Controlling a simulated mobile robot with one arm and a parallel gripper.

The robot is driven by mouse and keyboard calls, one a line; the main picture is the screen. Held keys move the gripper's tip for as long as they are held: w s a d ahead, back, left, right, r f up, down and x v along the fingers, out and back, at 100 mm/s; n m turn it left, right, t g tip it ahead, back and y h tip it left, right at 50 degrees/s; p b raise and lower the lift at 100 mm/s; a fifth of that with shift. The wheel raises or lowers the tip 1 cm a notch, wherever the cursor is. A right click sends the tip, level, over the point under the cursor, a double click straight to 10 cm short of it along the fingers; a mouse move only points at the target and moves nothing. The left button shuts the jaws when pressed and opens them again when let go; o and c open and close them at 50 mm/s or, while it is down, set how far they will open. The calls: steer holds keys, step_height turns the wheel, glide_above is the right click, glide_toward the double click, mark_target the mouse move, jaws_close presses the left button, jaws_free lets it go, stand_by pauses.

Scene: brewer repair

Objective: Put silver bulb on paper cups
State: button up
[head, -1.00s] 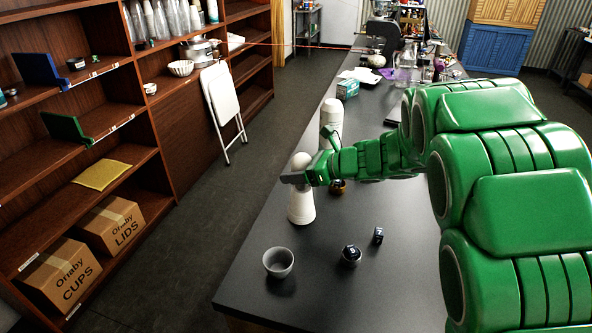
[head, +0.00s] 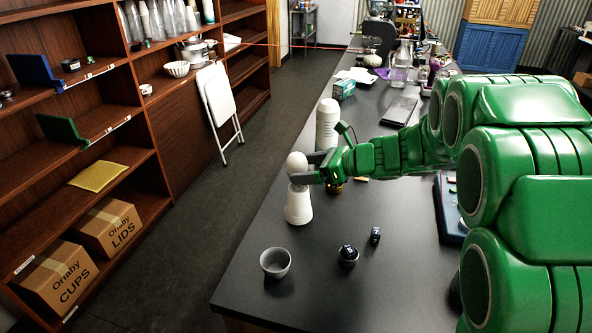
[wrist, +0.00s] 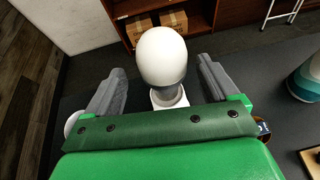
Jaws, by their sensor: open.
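A smooth, pale bulb with a greyer lower part (head: 296,163) sits upright on top of a white, upside-down cup-like stack (head: 299,208), which I take to be the paper cups, on the dark counter. In the wrist view the bulb (wrist: 162,55) stands between my fingers, above a white base (wrist: 168,97). My gripper (head: 305,168) is open around the bulb. In the wrist view, a gap shows between the bulb and each finger of my gripper (wrist: 161,70). The exact contact between bulb and stack is partly hidden by a finger.
A white cylinder (head: 328,122) stands just behind my gripper. A grey cup (head: 276,262), a small dark round item (head: 348,254) and a small dark block (head: 375,235) are nearer on the counter (head: 320,290). Shelves (head: 110,160) stand across the aisle.

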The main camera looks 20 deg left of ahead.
steer(key=v, duration=0.7)
steer(key=shift+d, duration=0.2)
steer(key=shift+r, duration=0.1)
steer(key=s+d+n+g+h, duration=0.25)
steer(key=s+n, duration=0.35)
steer(key=s, duration=0.8)
steer(key=s+d+f+n+h, duration=0.2)
steer(key=s+d+n+h, duration=0.9)
steer(key=s+d, duration=1)
steer(key=s+n, duration=0.2)
steer(key=s, duration=0.2)
steer(key=shift+f+g, duration=0.3)
steer(key=shift+g, duration=0.05)
